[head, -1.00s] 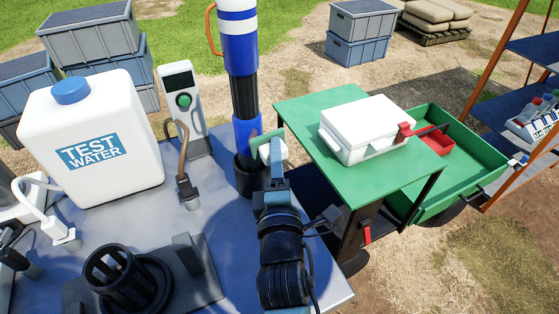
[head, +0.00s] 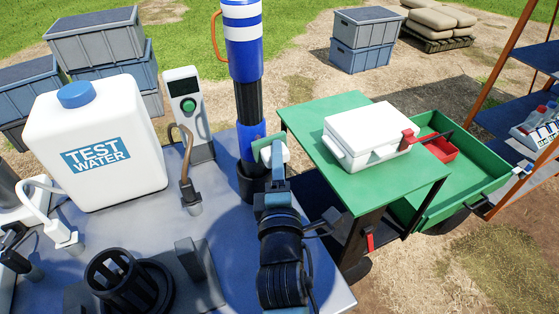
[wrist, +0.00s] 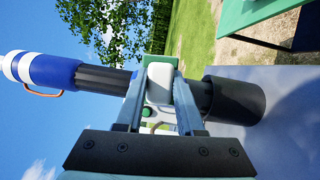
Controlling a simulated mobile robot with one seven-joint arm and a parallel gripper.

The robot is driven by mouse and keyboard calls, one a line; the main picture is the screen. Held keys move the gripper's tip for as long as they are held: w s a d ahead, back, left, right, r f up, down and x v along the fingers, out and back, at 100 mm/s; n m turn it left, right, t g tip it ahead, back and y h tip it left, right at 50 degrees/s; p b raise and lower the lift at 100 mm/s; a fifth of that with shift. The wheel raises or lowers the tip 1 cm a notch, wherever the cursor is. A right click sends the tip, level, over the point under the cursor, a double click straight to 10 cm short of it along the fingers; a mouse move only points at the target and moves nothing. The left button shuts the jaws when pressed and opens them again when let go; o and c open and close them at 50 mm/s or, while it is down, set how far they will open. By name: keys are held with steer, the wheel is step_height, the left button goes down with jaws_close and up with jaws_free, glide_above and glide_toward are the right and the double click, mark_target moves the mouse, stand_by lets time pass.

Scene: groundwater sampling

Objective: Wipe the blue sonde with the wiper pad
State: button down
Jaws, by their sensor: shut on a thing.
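The blue sonde (head: 245,52) stands upright, with white bands, an orange-brown handle at its upper left, a black middle section and a blue lower part. Its foot is in a black cup (head: 252,186) on the bench. My gripper (head: 274,166) is shut on the wiper pad (head: 278,154), a white block with a green face, at the right of the sonde's lower part. In the wrist view, the pad (wrist: 159,82) sits between both fingers, and the sonde (wrist: 52,71) crosses behind it. The green face is turned to the sonde; I cannot tell whether they touch.
A white test water container (head: 95,140), a grey meter (head: 185,105) and a black slotted holder (head: 125,285) stand on the bench left of my arm. A green cart (head: 330,185) with a white box (head: 368,130) is close on the right.

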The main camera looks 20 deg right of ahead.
mark_target(256, 153)
steer(key=shift+w, duration=0.45)
steer(key=shift+a+f+b, duration=0.25)
steer(key=shift+a+b, duration=0.75)
steer(key=shift+b, duration=0.1)
steer(key=shift+s+a+r+b, duration=0.15)
steer(key=shift+a+b, duration=0.45)
steer(key=shift+a, duration=0.3)
steer(key=shift+a+r, duration=0.15)
steer(key=shift+p, duration=0.3)
